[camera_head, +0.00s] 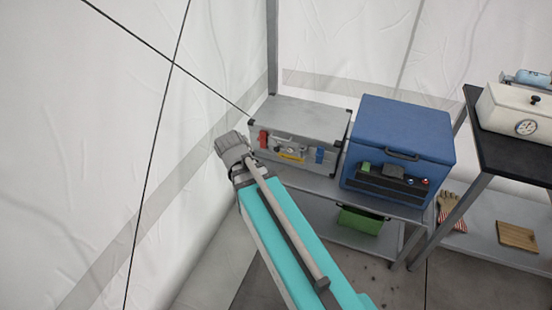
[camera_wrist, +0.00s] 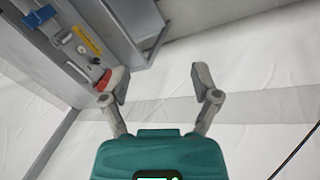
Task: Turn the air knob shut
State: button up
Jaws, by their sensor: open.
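A grey metal case (camera_head: 301,118) stands on a shelf in the head view, with a red part (camera_head: 263,139), a yellow label (camera_head: 291,157), a blue part (camera_head: 320,156) and small fittings on its front. I cannot tell for sure which fitting is the air knob. In the wrist view the case front is at the upper left, with a red part (camera_wrist: 104,81) beside my left finger and a small dark round fitting (camera_wrist: 95,60) near it. My gripper (camera_wrist: 163,86) is open, with only white tent wall between its fingers. In the head view my arm hides the fingers.
A blue box (camera_head: 400,140) with a handle and small knobs stands right of the case. A green bin (camera_head: 361,220) sits below. A dark table (camera_head: 510,155) with a white gauge box (camera_head: 518,112) is farther right. The tent wall (camera_head: 90,120) is close on the left.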

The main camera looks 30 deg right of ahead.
jog(key=w+d+f+n+t+h+b, duration=0.25)
jog(key=w+d+f+n+b, duration=0.35)
jog(key=b, duration=0.4)
jog(key=w+d+f+n+t+h+b, duration=0.2)
jog(key=w+d+f+n+h+b, duration=0.25)
jog(key=f+b, duration=0.45)
jog(key=n+t+h+b, duration=0.5)
jog(key=n+b, duration=0.8)
jog(key=b, duration=1)
send_near(276, 151)
jog(key=s+a, duration=0.1)
jog(key=s+a+y, duration=0.1)
jog(key=s, duration=0.1)
jog(key=shift+a+r+t, duration=0.15)
jog(key=shift+a+t, duration=0.05)
jog(key=shift+t, duration=0.15)
jog(key=shift+p, duration=0.3)
jog(key=x, duration=1.4)
jog(key=shift+a, duration=0.1)
grip_shut()
